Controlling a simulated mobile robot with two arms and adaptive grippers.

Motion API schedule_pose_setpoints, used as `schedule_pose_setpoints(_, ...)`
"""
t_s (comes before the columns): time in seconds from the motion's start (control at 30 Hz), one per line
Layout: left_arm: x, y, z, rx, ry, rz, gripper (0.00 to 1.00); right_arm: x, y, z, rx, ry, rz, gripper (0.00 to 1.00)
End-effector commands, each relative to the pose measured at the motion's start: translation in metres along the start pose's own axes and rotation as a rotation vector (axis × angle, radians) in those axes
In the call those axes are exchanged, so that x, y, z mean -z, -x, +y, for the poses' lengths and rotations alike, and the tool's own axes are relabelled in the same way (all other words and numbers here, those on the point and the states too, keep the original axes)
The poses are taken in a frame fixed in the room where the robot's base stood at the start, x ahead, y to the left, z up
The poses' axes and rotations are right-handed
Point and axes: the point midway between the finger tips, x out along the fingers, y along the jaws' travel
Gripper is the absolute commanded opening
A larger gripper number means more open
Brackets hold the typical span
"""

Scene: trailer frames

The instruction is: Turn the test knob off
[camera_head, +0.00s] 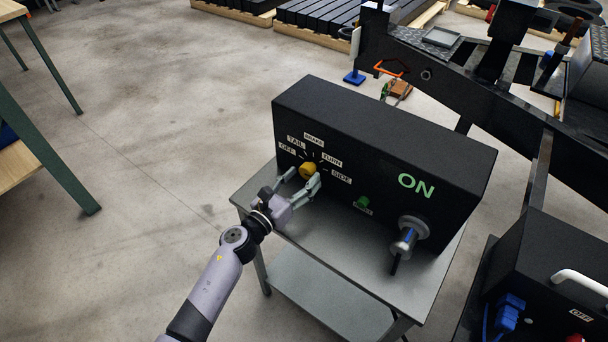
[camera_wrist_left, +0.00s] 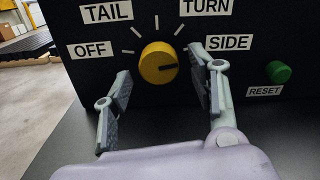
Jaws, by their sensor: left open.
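The yellow test knob (camera_head: 308,170) sits on the front of a black test box (camera_head: 400,150), with labels OFF, TAIL, BRAKE, TURN and SIDE around it. In the left wrist view the knob (camera_wrist_left: 154,56) has a dark pointer line aimed right, toward the SIDE label (camera_wrist_left: 229,43). The OFF label (camera_wrist_left: 90,50) is at the knob's left. My left gripper (camera_head: 302,179) is open in front of the knob. In the left wrist view its fingers (camera_wrist_left: 165,80) stand on either side of the knob, with a gap showing on each side. My right gripper is not in view.
A green RESET button (camera_head: 362,201) and a silver plug (camera_head: 410,233) are right of the knob, below a green ON sign (camera_head: 416,186). The box stands on a grey cart (camera_head: 330,236). A black trailer frame (camera_head: 450,80) is behind.

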Motion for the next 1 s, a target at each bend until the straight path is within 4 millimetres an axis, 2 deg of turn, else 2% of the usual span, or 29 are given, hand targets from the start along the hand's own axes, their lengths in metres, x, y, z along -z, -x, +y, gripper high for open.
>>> schedule_pose_setpoints(0.13, 0.0004, -0.0125, -0.0004, 0.001, 0.002, 0.001, 0.53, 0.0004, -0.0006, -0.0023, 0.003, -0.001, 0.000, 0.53)
schedule_pose_setpoints(0.47, 0.0003, -0.0152, -0.0002, 0.001, 0.001, 0.001, 0.53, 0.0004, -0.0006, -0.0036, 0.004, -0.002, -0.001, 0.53)
schedule_pose_setpoints(1.0, 0.0004, -0.0148, -0.0001, 0.000, 0.001, 0.001, 0.17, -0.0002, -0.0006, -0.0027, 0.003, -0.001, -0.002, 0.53)
